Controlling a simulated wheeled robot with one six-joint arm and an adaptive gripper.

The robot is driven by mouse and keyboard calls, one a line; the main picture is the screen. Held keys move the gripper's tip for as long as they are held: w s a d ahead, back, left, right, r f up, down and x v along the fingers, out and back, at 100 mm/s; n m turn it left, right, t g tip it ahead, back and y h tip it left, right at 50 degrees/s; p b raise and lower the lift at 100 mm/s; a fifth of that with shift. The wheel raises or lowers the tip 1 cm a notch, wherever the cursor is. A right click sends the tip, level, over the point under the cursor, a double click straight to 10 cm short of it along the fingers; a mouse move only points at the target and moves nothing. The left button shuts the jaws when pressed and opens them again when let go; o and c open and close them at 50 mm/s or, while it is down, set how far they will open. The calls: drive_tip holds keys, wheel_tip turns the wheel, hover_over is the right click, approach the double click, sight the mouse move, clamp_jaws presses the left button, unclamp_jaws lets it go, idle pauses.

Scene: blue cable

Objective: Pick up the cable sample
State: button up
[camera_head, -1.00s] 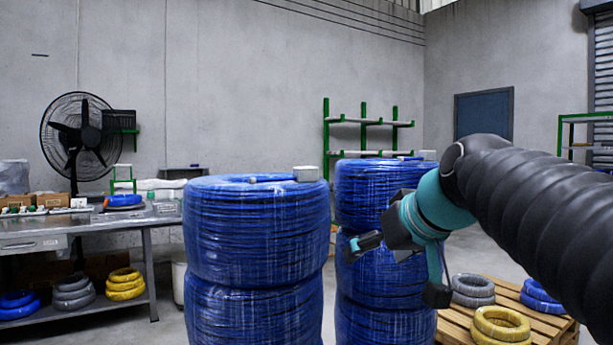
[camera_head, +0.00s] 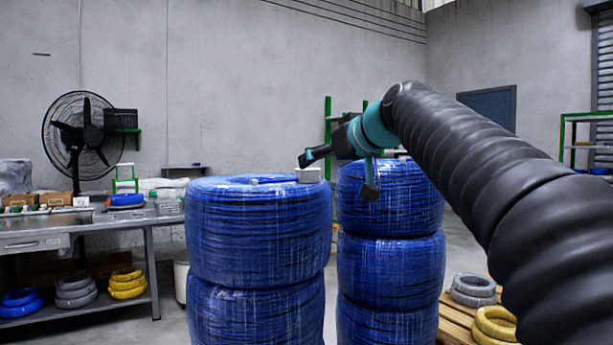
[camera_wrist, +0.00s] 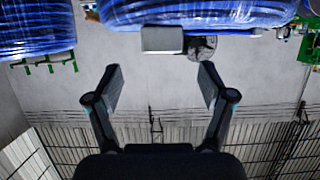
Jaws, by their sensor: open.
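The cable sample appears to be the short blue piece on top of the front blue cable stack (camera_head: 256,240). Its pale end (camera_head: 254,181) shows in the head view, and the rest blends into the blue wrap. A small grey block (camera_head: 309,175) sits at the right of that top; it also shows in the wrist view (camera_wrist: 163,39). A round greyish thing (camera_wrist: 201,47), unclear, is beside the block there. My gripper (camera_head: 312,156) appears just above the block in the head view. In the wrist view my gripper (camera_wrist: 160,74) is open, with nothing between its fingers.
A second blue stack (camera_head: 390,265) stands to the right, behind my arm. A metal workbench (camera_head: 95,225) with coils and a black fan (camera_head: 80,140) are at the left. A pallet with yellow and grey coils (camera_head: 495,323) is at the lower right.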

sight(307, 169)
drive_tip(key=shift+p+x, duration=0.4)
drive_tip(key=shift+x, duration=2.95)
drive_tip(key=shift+s+a, duration=0.1)
drive_tip(key=shift+s, duration=0.05)
drive_tip(key=c, duration=1.4)
